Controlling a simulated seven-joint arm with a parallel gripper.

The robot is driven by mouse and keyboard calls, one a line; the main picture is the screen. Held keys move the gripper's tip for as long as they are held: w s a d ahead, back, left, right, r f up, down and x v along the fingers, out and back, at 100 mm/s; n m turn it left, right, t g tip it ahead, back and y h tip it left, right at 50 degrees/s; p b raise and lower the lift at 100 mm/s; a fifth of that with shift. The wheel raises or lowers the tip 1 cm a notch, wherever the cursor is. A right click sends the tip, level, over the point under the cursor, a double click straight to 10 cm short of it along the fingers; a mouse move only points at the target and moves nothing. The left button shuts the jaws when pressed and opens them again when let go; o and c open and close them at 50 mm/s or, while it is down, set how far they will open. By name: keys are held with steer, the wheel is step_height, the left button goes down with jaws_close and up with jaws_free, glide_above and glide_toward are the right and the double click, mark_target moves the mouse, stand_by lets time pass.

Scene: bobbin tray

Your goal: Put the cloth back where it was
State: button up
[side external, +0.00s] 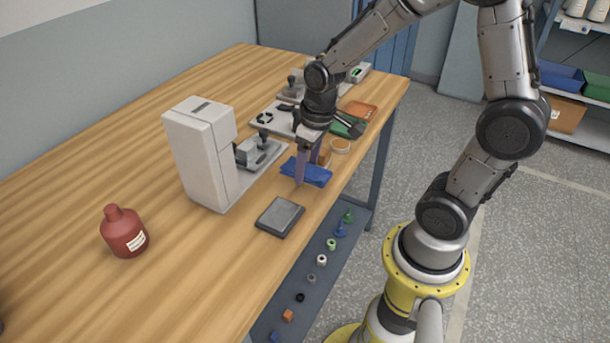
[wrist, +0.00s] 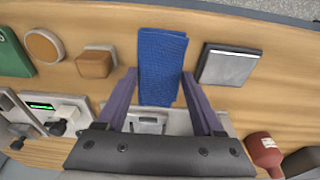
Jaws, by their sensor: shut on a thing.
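The blue cloth (side external: 317,176) is folded into a rectangle near the front edge of the wooden table. My gripper (side external: 306,170) points down at it. In the wrist view the cloth (wrist: 162,50) lies between the two purple fingers of my gripper (wrist: 159,74), which are shut on its sides. I cannot tell whether the cloth rests on the table or is slightly raised.
A dark grey square pad (side external: 280,217) lies left of the cloth. A white machine (side external: 205,155) stands behind, and a red bottle (side external: 124,232) is farther left. An orange-brown block (wrist: 95,63) and a round disc (wrist: 44,46) lie on the cloth's other side.

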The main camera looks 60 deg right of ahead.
mark_target(307, 167)
steer(key=shift+w+f, duration=0.25)
steer(key=shift+f, duration=0.05)
steer(key=shift+w+f, duration=0.1)
steer(key=shift+f, duration=1.5)
steer(key=shift+f, duration=0.15)
steer(key=o, duration=1.2)
steer(key=r, duration=0.4)
steer(key=s+r, duration=0.1)
steer(key=r, duration=0.7)
steer(key=shift+s, duration=0.4)
steer(key=s+a+r+t, duration=0.2)
steer(key=s+r, duration=0.1)
steer(key=s, duration=0.3)
steer(key=s+a+r+t, duration=0.1)
steer(key=s+a+r, duration=0.1)
steer(key=s, duration=0.3)
steer(key=shift+s+a+r+t, duration=0.35)
steer(key=shift+s+r+t, duration=0.05)
